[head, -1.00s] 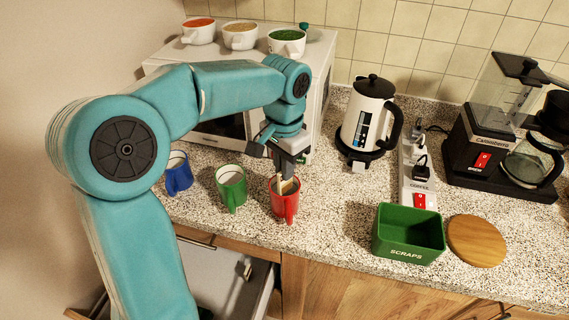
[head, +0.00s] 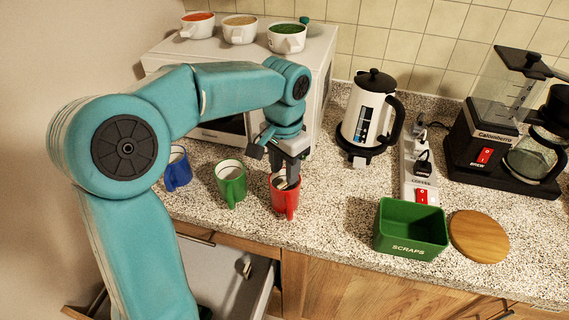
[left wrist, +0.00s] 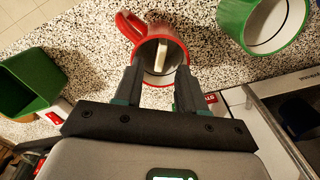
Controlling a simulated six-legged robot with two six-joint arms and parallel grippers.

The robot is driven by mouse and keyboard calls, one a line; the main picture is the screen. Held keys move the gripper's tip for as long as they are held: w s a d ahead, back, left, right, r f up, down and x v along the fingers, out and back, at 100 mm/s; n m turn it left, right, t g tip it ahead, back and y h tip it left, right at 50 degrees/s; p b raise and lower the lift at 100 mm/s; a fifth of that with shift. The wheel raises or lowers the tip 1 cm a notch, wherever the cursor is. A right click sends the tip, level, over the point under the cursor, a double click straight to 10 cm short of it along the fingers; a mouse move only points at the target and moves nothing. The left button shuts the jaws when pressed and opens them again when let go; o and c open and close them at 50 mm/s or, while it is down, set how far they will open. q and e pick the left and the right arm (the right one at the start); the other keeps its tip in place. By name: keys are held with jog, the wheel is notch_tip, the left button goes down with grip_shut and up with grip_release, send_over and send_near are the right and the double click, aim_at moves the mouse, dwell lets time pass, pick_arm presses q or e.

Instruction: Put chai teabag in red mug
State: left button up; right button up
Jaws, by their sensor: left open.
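The red mug (head: 284,204) stands upright on the counter at the centre of the head view. My left gripper (head: 288,178) is directly over its mouth, fingers pointing down. In the left wrist view the gripper (left wrist: 159,68) is open, its fingertips apart at the rim of the red mug (left wrist: 172,32). A pale, flat teabag (left wrist: 161,54) lies inside the mug, between the fingers but apart from them. I cannot read its label. My right gripper is not in view.
A green mug (head: 231,183) and a blue mug (head: 178,173) stand left of the red one. A green scraps bin (head: 410,240), wooden disc (head: 479,236), kettle (head: 368,115) and power strip (head: 419,170) are to the right. An open drawer (head: 225,275) lies below.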

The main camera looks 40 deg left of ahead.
pick_arm(q)
notch_tip(320, 180, up, 16)
jog(key=p, duration=0.2)
jog(key=shift+r+p, duration=0.15)
jog(key=shift+p, duration=0.15)
dwell(0.6)
